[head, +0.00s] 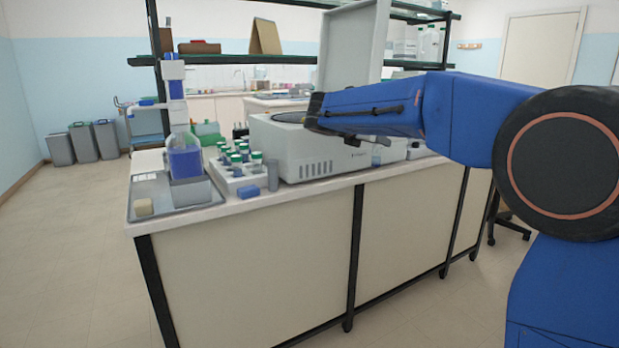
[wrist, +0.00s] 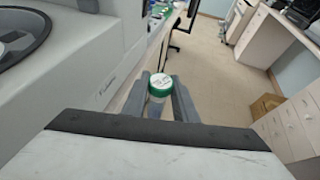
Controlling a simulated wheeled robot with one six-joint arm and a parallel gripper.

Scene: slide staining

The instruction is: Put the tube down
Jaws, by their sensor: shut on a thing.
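The tube (wrist: 160,84) has a white-topped cap with a green rim. In the wrist view it sits upright between the two grey fingers of my gripper (wrist: 159,100), which are shut on it. Its lower part is mostly hidden by the fingers and the wrist. In the head view my gripper (head: 352,139) is in front of the centrifuge, above the bench's front edge.
The centrifuge (head: 300,160) stands on the bench with its lid (head: 352,50) raised. To its left is a white rack (head: 226,178) with several green-capped tubes, then a grey tray (head: 146,188) with a blue bottle.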

